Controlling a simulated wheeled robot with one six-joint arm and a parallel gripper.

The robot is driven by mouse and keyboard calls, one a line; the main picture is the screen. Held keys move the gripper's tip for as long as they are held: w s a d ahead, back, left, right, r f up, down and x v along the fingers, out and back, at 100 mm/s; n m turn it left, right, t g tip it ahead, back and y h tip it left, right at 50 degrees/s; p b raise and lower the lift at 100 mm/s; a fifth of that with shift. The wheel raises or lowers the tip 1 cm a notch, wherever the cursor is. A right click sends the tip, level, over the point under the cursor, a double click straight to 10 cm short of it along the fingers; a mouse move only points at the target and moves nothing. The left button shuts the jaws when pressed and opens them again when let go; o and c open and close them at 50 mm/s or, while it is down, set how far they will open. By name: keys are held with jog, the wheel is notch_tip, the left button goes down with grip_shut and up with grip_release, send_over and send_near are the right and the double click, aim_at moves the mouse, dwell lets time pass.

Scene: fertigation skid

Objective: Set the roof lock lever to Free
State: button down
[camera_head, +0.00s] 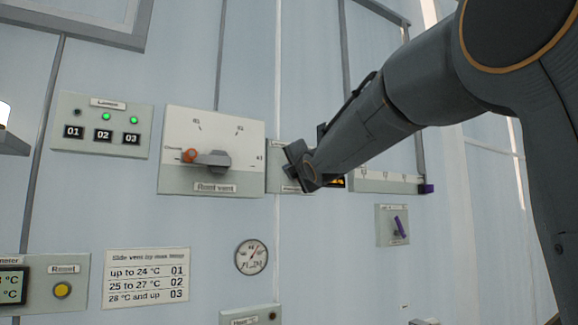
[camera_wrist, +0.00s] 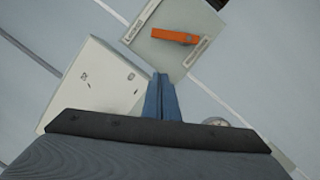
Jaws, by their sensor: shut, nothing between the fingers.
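The roof lock plate (camera_wrist: 158,52) is a small pale panel with an orange lever (camera_wrist: 180,37) on it, in the upper middle of the wrist view. In the head view my gripper (camera_head: 297,164) is in front of the plate (camera_head: 272,181), right of the Roof vent panel, and hides the lever.
The Roof vent panel (camera_head: 228,135) has a grey knob with an orange end. A lamp panel (camera_head: 101,125) is left of it. A round gauge (camera_head: 251,257) and a vent chart (camera_head: 146,278) are below. A purple lever (camera_head: 399,226) is on a small plate at the right.

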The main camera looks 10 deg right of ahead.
jog(key=w+d+r+p, duration=0.2)
jog(key=w+r+p, duration=0.1)
jog(key=w+p, duration=0.6)
jog(key=shift+w+d, duration=0.15)
jog(key=shift+w, duration=0.85)
jog(key=shift+r, duration=0.1)
